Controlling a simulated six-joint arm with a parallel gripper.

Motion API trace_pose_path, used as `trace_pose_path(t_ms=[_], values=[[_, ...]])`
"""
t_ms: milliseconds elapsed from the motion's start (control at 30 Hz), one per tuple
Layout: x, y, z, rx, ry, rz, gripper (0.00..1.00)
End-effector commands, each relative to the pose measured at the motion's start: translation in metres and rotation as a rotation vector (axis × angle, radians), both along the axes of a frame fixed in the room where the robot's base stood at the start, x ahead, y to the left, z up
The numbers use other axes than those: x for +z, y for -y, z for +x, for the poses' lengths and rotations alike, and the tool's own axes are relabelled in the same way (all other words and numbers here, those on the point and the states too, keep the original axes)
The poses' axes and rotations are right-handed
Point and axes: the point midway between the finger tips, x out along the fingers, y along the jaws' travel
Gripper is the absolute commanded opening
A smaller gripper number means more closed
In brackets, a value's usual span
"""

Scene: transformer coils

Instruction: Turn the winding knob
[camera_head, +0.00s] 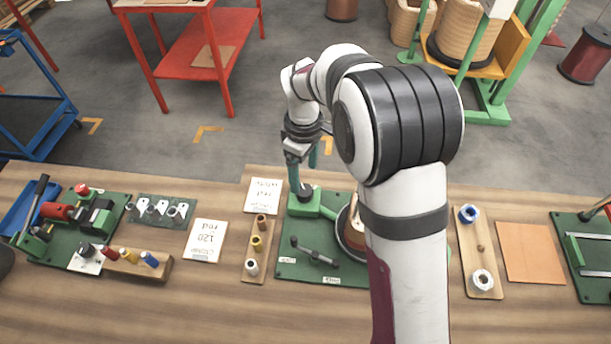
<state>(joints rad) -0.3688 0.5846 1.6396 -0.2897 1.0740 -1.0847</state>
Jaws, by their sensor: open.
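A green winding fixture (290,269) lies on the wooden bench near the middle. At its upper left a black knob (305,192) sits on a green part. A dark crank-like lever (314,252) lies lower on the same board. My gripper (303,178) points down at the black knob with its teal fingers apart. The fingertips are close to the knob; I cannot tell whether they touch it. A brown coil body (352,228) on the fixture is partly hidden by my arm.
A wooden rack with spools (257,242) and a card reading "red white" (263,195) stand left of the fixture. A spool board (479,254) and an orange-brown sheet (531,253) lie to the right. A red table (195,50) stands behind.

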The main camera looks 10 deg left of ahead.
Motion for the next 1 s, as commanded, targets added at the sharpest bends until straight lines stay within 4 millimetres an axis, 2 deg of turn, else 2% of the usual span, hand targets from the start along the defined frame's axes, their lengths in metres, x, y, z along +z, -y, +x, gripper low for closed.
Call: trace_pose_path(t_ms=[33, 100, 233, 400, 633, 1000], values=[[-0.014, 0.001, -0.001, 0.0, -0.005, -0.002, 0.8], [-0.031, 0.0, -0.001, -0.001, -0.004, -0.002, 0.8], [-0.051, 0.0, -0.001, -0.002, -0.001, -0.001, 0.8], [-0.06, 0.0, 0.0, -0.002, 0.0, 0.0, 0.8], [-0.061, 0.0, 0.0, -0.002, 0.0, 0.001, 0.78], [-0.06, 0.0, 0.0, -0.003, 0.0, 0.001, 0.11]])
